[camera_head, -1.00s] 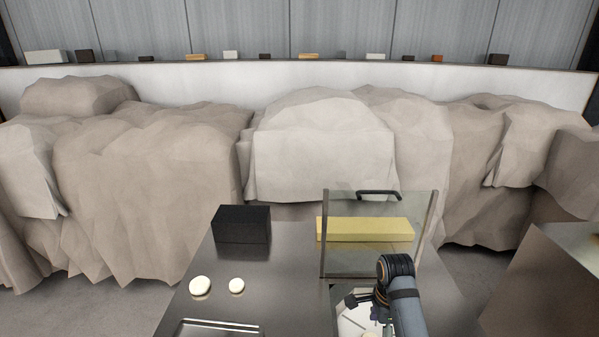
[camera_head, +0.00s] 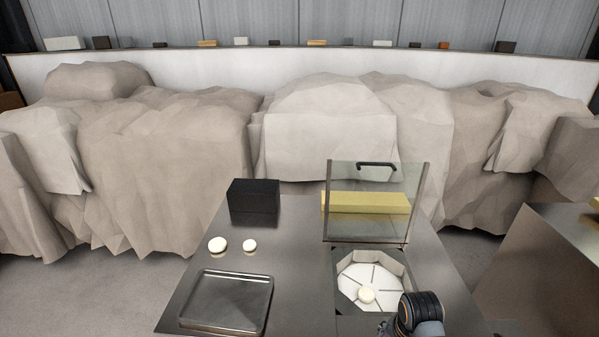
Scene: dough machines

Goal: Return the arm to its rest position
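My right arm shows at the bottom edge, right of centre, beside the open machine well (camera_head: 372,280). Only its dark wrist joint and a small dark part of the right gripper (camera_head: 386,329) show, cut off by the frame edge, so its fingers cannot be made out. The well has a white segmented floor with a pale dough ball (camera_head: 367,295) on it. The clear lid (camera_head: 378,228) with a black handle stands raised behind the well. My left gripper is not in view.
Two pale dough balls (camera_head: 217,245) (camera_head: 250,246) lie on the metal table left of the well. An empty metal tray (camera_head: 268,307) is in front of them. A black box (camera_head: 254,201) and a yellow block (camera_head: 364,203) stand behind. A brown metal box (camera_head: 560,260) is at right.

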